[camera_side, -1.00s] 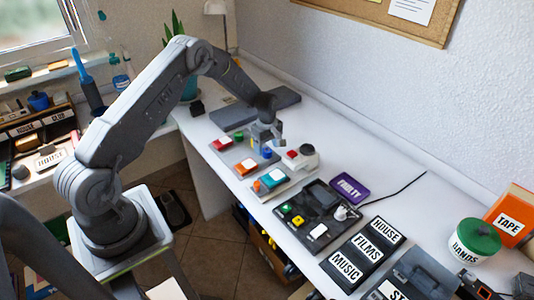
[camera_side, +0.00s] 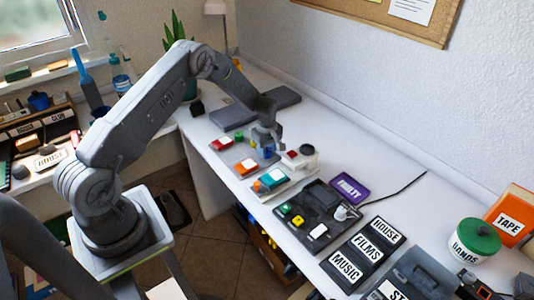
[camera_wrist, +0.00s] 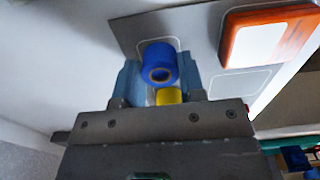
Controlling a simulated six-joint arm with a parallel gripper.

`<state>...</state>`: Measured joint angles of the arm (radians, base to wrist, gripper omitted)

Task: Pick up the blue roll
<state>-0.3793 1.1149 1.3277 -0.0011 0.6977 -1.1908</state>
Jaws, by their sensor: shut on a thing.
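The blue roll (camera_wrist: 160,62) is a short cylinder with a hole in its end, seen in the wrist view between the two pale blue fingers of my gripper (camera_wrist: 160,80). The fingers are shut on it, one on each side. In the side view my gripper (camera_side: 268,147) is low over the grey board on the far part of the white desk. The blue roll (camera_side: 268,153) shows there only as a small patch, partly hidden by the fingers. I cannot tell whether it touches the board.
A yellow thing (camera_wrist: 169,96) shows just below the roll in the wrist view. An orange block with a white top (camera_wrist: 268,38) is close by on the right. Red, orange and teal blocks (camera_side: 271,179) and a white device (camera_side: 300,157) stand near my gripper.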

